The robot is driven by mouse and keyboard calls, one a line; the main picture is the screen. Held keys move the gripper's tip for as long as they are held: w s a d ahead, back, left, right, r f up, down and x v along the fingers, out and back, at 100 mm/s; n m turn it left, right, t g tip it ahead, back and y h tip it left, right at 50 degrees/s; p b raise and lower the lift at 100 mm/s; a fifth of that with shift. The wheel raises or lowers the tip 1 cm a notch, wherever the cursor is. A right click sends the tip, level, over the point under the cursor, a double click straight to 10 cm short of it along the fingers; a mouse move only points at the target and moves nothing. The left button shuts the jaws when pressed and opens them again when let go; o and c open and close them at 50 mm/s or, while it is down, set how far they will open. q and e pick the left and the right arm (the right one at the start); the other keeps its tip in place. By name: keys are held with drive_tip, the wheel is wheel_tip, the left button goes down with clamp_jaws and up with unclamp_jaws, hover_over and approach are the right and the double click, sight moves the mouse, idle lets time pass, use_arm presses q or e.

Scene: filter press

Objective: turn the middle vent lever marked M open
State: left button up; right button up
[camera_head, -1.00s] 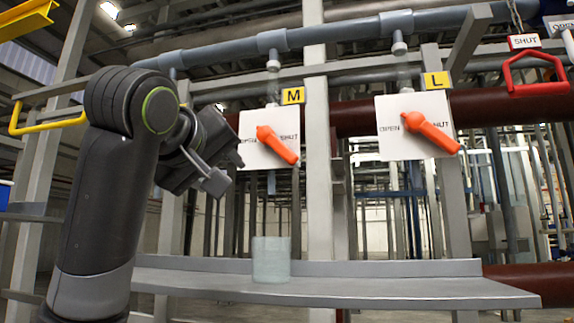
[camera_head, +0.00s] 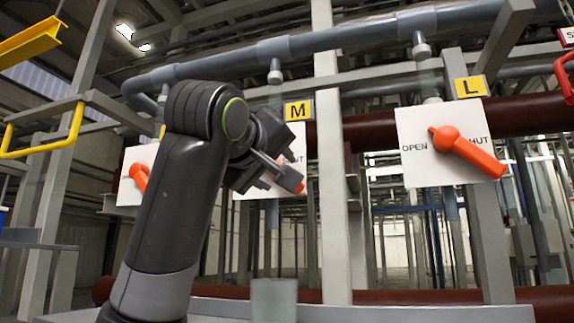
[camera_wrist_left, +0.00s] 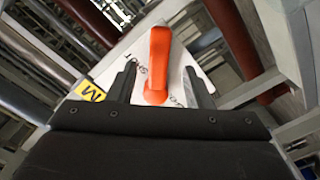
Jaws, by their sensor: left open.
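The middle vent lever (camera_wrist_left: 158,66) is orange. In the left wrist view it stands between the two open fingers of my left gripper (camera_wrist_left: 160,74), with a gap on each side. In the head view my left gripper (camera_head: 287,182) is in front of this plate and hides most of the lever; only small orange parts show. The lever's exact angle is hidden there. My right gripper is not in view.
An orange lever (camera_head: 465,152) marked L (camera_head: 468,87) is to the right, its handle toward SHUT. Another orange lever (camera_head: 140,176) is at left, partly behind my arm. A translucent cylinder (camera_head: 274,298) stands on the grey shelf (camera_head: 335,312) below.

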use_arm(q)
drive_tip(key=p+x, duration=0.1)
drive_tip(key=x, duration=0.1)
drive_tip(key=p+x, duration=0.1)
drive_tip(key=x, duration=0.2)
drive_tip(key=shift+w+r+p, duration=0.15)
drive_tip(key=shift+r+p, duration=0.1)
drive_tip(key=shift+p, duration=0.05)
drive_tip(key=shift+w+d+f, duration=0.15)
drive_tip(key=shift+w+d, duration=0.1)
drive_tip(key=shift+w, duration=0.3)
clamp_jaws()
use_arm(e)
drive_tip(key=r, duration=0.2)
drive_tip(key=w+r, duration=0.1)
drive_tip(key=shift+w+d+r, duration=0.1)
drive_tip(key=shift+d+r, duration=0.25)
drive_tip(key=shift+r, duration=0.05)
